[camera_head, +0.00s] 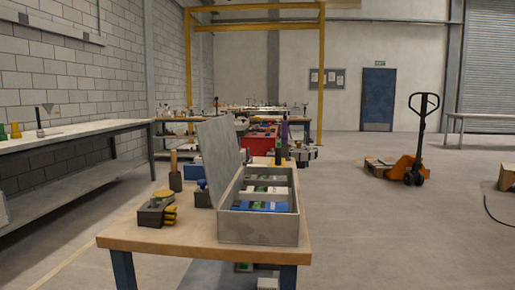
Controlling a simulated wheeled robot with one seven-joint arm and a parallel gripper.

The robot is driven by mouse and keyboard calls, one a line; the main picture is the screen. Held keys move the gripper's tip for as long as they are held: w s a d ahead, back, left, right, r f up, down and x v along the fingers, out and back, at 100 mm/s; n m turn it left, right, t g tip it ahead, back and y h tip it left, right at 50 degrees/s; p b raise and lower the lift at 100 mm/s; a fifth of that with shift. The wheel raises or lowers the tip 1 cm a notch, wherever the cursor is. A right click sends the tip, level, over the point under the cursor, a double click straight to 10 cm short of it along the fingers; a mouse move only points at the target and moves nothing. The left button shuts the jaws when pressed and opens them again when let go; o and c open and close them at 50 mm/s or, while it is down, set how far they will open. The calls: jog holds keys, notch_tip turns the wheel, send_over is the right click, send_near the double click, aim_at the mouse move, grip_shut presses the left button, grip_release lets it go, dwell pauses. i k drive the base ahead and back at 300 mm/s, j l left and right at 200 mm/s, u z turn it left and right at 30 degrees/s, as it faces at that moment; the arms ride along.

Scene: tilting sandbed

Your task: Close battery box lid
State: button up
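The battery box (258,230) is a grey metal box on the near wooden table (150,243). Its inside is divided, and blue, green and white items lie in it. Its grey lid (219,155) stands up, open and tilted a little outward, along the left side of the box. My gripper is not in view.
Left of the box are a dark holder with yellow pieces (158,211) and a wooden-handled tool (175,172). A long bench (75,135) runs along the left wall. An orange pallet jack (398,168) stands right. The floor right of the table is clear.

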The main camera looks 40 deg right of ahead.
aim_at(217, 137)
jog(key=i+j+z, duration=0.2)
jog(key=z, duration=0.25)
jog(key=i+j+z, duration=0.15)
jog(key=j+z, duration=0.35)
jog(key=i+j+z, duration=0.1)
jog(key=j+z, duration=0.35)
jog(key=k+l, duration=0.1)
jog(key=k, duration=0.4)
